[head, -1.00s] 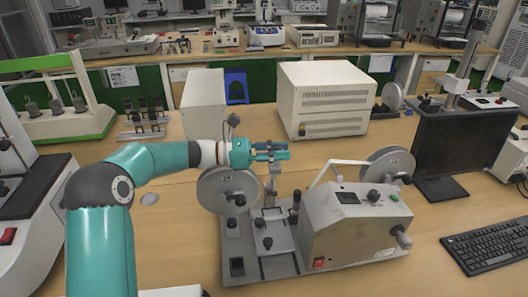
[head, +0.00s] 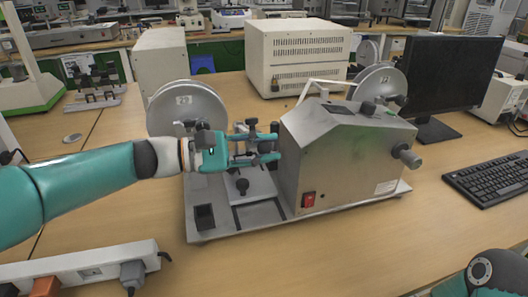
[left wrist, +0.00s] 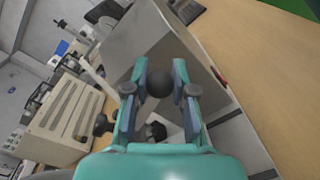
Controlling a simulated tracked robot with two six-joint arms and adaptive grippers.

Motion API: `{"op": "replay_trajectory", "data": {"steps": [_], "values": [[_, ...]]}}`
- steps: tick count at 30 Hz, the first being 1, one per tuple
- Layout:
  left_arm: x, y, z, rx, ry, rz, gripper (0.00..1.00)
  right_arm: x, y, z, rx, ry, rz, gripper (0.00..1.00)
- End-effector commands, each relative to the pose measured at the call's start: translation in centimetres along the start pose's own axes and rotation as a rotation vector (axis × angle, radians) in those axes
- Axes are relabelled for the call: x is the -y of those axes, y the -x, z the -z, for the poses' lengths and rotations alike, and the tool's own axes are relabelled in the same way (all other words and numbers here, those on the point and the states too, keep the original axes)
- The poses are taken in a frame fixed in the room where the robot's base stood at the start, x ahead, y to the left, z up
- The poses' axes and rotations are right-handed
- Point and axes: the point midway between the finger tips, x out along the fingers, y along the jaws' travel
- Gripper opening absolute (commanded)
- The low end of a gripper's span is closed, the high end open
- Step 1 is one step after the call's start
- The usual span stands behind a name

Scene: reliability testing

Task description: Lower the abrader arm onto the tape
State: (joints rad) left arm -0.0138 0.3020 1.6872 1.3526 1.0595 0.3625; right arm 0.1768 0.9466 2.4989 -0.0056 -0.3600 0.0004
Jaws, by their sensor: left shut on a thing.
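The abrader (head: 345,160) is a grey metal machine with a sloped box, a red switch and a flat base plate (head: 215,222). Its two reels stand behind, the left reel (head: 187,106) and the right reel (head: 380,85). My left gripper (head: 277,145) is left of the box, low over the plate, its fingers pointing right. In the left wrist view, a round black knob (left wrist: 159,84) sits between its fingertips (left wrist: 166,84), and the gripper is shut on it. The abrader arm and the tape are mostly hidden behind the fingers.
A monitor (head: 448,78) and keyboard (head: 492,186) stand to the right. A power strip (head: 75,268) lies at the front left. A cream cabinet (head: 296,57) stands behind the machine. The table in front of the base plate is clear.

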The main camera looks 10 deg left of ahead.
Motion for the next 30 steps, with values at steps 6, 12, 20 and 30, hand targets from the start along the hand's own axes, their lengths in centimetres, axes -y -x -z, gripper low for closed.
{"op": "replay_trajectory", "data": {"steps": [6,12,20,30], "values": [[4.4,-0.4,3.0,-0.017,-0.144,-0.004,0.0,-2.3,-6.5,0.0,0.0,0.0,0.0,0.4],[6.3,-0.5,4.4,-0.024,-0.251,-0.005,0.0,-3.5,-9.7,0.1,0.0,0.0,0.0,0.4],[7.4,-0.6,5.4,-0.029,-0.33,-0.008,0.0,-4.3,-11.8,0.1,0.0,0.0,0.0,0.4],[7.4,-0.6,5.5,-0.031,-0.352,-0.009,0.0,-4.4,-12.1,0.1,0.0,0.0,0.0,0.4]]}}
